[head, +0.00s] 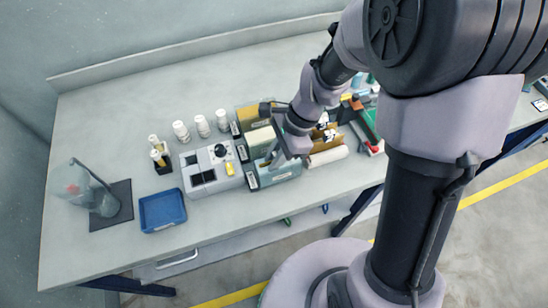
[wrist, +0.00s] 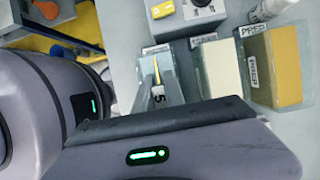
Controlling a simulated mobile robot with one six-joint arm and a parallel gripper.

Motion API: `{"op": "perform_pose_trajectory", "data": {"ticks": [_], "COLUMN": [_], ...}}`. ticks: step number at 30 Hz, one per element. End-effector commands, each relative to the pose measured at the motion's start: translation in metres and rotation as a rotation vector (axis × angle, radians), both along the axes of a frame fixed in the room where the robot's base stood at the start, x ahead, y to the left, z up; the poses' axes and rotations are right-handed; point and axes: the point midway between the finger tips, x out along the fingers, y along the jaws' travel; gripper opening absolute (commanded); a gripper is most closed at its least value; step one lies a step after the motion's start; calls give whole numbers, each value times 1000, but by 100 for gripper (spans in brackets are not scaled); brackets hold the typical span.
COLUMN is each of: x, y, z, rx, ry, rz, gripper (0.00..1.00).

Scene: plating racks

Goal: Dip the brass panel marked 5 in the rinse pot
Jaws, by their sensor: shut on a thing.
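My gripper (head: 272,157) hangs over the row of pots in the head view and is shut on the brass panel.
A grey control box (head: 210,170) is left. A blue tray (head: 162,211), white bottles and a glass vessel (head: 104,203) stand farther left. Tan racks (head: 328,156) stand close on the right.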

Motion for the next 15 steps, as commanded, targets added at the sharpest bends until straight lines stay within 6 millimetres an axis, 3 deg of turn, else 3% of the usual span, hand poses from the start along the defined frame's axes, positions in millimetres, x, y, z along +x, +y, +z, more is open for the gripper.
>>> {"op": "perform_pose_trajectory", "data": {"ticks": [15], "x": [0], "y": [0], "z": [43], "rx": [-1], "ry": [-1], "rz": [1], "gripper": [0]}}
